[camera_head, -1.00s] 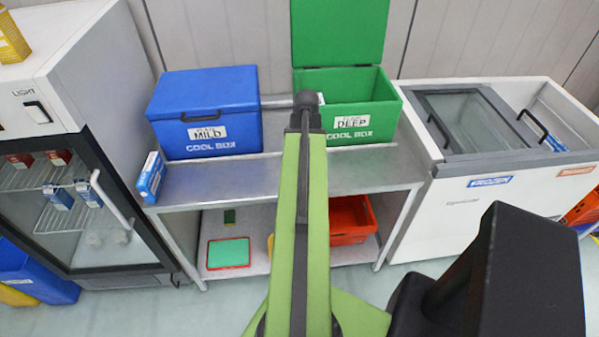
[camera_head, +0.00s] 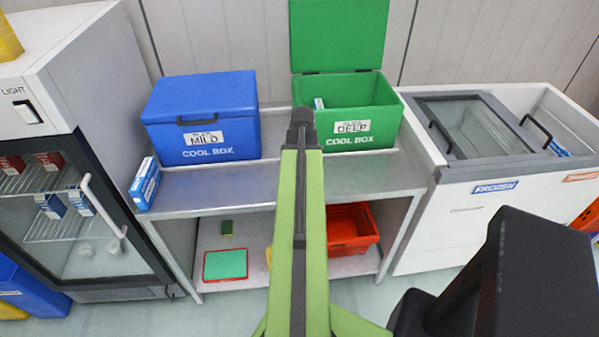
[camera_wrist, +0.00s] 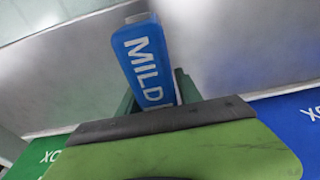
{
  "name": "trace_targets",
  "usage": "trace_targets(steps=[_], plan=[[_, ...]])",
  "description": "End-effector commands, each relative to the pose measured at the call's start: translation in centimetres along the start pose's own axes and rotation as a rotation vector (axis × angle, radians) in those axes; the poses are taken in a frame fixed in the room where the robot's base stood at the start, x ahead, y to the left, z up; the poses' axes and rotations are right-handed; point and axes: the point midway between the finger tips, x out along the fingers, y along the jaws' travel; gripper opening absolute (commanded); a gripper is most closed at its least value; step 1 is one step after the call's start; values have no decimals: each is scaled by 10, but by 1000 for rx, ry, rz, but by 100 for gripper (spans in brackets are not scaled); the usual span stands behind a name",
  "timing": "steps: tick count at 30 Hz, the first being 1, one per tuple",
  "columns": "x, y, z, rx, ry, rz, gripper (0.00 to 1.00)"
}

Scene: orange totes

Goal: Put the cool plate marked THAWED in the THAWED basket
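In the wrist view my gripper (camera_wrist: 155,115) has dark green finger parts on both sides of a blue, carton-like piece (camera_wrist: 145,60) marked MILD, and it appears shut on it. Its lower end is hidden behind the gripper's dark edge. In the head view my gripper's dark end (camera_head: 302,118) is over the back of the shelf, between the blue and green cool boxes; the fingers and held piece are hidden there. I cannot make out any piece or basket marked THAWED. A red-orange basket (camera_head: 352,226) without a readable mark stands on the lower shelf, partly behind my arm.
The blue MILD cool box (camera_head: 203,112) is closed. The green DEEP cool box (camera_head: 372,100) is open, with a small white-blue item inside. A blue-white carton (camera_head: 145,186) stands at the shelf's left end. A fridge (camera_head: 55,75) and freezer (camera_head: 480,232) flank the shelf.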

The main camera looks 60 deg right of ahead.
Motion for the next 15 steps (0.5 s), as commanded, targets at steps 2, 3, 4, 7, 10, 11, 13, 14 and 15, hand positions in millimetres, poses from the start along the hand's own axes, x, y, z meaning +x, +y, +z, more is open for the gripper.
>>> trace_targets(steps=[2, 3, 4, 7, 10, 11, 13, 14, 15], plan=[[0, 0, 0, 0, 0, 0, 54], [0, 0, 0, 0, 0, 0, 54], [0, 0, 0, 0, 0, 0, 54], [0, 0, 0, 0, 0, 0, 54], [0, 0, 0, 1, 0, 0, 54], [-1, 0, 0, 1, 0, 0, 54], [-3, 0, 0, 1, 0, 0, 54], [-5, 0, -1, 1, 0, 0, 54], [-9, 0, -1, 1, 0, 0, 54]])
